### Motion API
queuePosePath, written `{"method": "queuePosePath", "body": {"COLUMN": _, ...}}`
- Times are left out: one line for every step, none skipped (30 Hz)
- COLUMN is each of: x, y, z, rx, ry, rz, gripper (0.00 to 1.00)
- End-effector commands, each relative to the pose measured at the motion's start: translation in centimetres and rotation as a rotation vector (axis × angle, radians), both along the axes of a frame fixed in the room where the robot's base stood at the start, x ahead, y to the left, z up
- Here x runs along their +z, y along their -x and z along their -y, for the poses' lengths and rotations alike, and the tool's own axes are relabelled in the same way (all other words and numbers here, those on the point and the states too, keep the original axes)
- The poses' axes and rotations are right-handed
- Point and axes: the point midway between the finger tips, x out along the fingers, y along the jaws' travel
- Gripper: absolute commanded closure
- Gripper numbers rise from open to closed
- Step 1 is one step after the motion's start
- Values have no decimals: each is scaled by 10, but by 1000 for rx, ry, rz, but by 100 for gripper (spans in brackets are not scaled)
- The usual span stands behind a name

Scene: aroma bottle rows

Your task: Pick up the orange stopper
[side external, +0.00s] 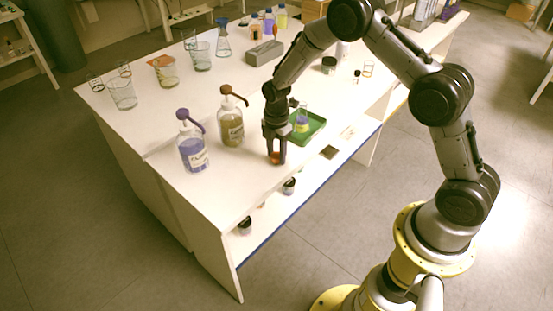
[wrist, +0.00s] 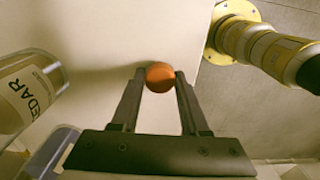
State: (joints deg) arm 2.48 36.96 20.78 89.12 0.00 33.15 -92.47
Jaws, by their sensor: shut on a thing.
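The orange stopper (wrist: 160,77) is a round orange piece between the fingertips of my gripper (wrist: 160,80) in the wrist view. In the side external view the orange stopper (side external: 275,158) shows low between the fingers of my gripper (side external: 276,157), at the white table top near its front edge. My gripper points down and is shut on the stopper. I cannot tell whether the stopper still touches the table.
A brown-pump bottle (side external: 230,128) and a purple-pump bottle (side external: 191,150) stand left of my gripper. A green tray (side external: 314,122) with a small bottle (side external: 302,122) in it lies just right. Glass beakers (side external: 122,95) and a grey box (side external: 264,53) are further back.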

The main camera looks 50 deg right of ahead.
Motion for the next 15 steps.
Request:
{"method": "queuePosePath", "body": {"x": 0, "y": 0, "z": 0, "rx": 0, "ry": 0, "rz": 0, "gripper": 81}}
{"method": "queuePosePath", "body": {"x": 0, "y": 0, "z": 0, "rx": 0, "ry": 0, "rz": 0, "gripper": 87}}
{"method": "queuePosePath", "body": {"x": 0, "y": 0, "z": 0, "rx": 0, "ry": 0, "rz": 0, "gripper": 94}}
{"method": "queuePosePath", "body": {"x": 0, "y": 0, "z": 0, "rx": 0, "ry": 0, "rz": 1, "gripper": 96}}
{"method": "queuePosePath", "body": {"x": 0, "y": 0, "z": 0, "rx": 0, "ry": 0, "rz": 1, "gripper": 96}}
{"method": "queuePosePath", "body": {"x": 0, "y": 0, "z": 0, "rx": 0, "ry": 0, "rz": 1, "gripper": 96}}
{"method": "queuePosePath", "body": {"x": 0, "y": 0, "z": 0, "rx": 0, "ry": 0, "rz": 1, "gripper": 96}}
{"method": "queuePosePath", "body": {"x": 0, "y": 0, "z": 0, "rx": 0, "ry": 0, "rz": 1, "gripper": 96}}
{"method": "queuePosePath", "body": {"x": 0, "y": 0, "z": 0, "rx": 0, "ry": 0, "rz": 1, "gripper": 96}}
{"method": "queuePosePath", "body": {"x": 1, "y": 0, "z": 0, "rx": 0, "ry": 0, "rz": 1, "gripper": 96}}
{"method": "queuePosePath", "body": {"x": 1, "y": 0, "z": 0, "rx": 0, "ry": 0, "rz": 1, "gripper": 96}}
{"method": "queuePosePath", "body": {"x": 2, "y": 0, "z": 0, "rx": 0, "ry": 0, "rz": 1, "gripper": 96}}
{"method": "queuePosePath", "body": {"x": 3, "y": -1, "z": 0, "rx": 0, "ry": 0, "rz": 2, "gripper": 96}}
{"method": "queuePosePath", "body": {"x": 4, "y": -1, "z": 0, "rx": 0, "ry": 0, "rz": 2, "gripper": 96}}
{"method": "queuePosePath", "body": {"x": 6, "y": -1, "z": 0, "rx": 0, "ry": 0, "rz": 3, "gripper": 96}}
